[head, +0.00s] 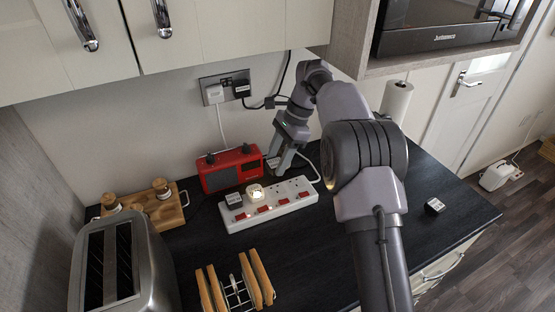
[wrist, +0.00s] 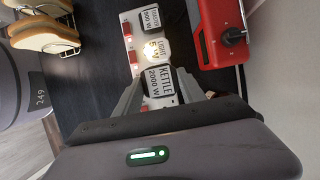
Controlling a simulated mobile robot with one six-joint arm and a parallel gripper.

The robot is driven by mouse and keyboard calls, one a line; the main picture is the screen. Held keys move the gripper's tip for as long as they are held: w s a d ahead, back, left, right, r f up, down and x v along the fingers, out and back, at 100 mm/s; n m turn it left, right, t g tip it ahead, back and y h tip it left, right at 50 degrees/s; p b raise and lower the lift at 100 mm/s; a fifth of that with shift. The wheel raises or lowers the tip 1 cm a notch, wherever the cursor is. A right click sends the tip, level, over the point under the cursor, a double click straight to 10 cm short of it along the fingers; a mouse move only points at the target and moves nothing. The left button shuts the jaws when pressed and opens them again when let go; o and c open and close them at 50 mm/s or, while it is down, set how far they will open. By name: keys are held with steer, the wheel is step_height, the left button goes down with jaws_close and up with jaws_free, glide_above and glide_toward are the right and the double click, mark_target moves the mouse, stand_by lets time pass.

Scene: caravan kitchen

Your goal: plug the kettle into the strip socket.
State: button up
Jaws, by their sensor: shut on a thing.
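The white strip socket (head: 268,207) lies on the dark worktop with red switches along it; part of it shows in the wrist view (wrist: 129,32). A dark plug (head: 234,200) and a lit plug marked LIGHT (head: 256,193) sit on its left half. The right half shows bare sockets in the head view. My gripper (head: 277,166) points down by the strip's back edge. In the wrist view my gripper (wrist: 161,92) is shut on the plug marked KETTLE 2000 W (wrist: 159,78). That plug appears over the strip beside the LIGHT plug; its height and pins cannot be told.
A red radio (head: 231,169) stands close behind the strip. A toaster (head: 112,265) and toast rack (head: 237,292) stand in front and left. Another small plug (head: 434,206) lies on the right worktop. A wall socket (head: 226,87) has cables hanging near my arm.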

step_height(320, 180, down, 6)
steer(key=b, duration=0.5)
steer(key=shift+r, duration=0.25)
steer(key=shift+f, duration=0.6)
steer(key=shift+p, duration=0.65)
steer(key=shift+f+b, duration=0.6)
steer(key=shift+f, duration=0.5)
stand_by(0.4)
steer(key=o, duration=1.4)
steer(key=shift+o, duration=0.2)
steer(key=p+v, duration=0.4)
steer(key=v, duration=0.3)
steer(key=shift+r, duration=0.2)
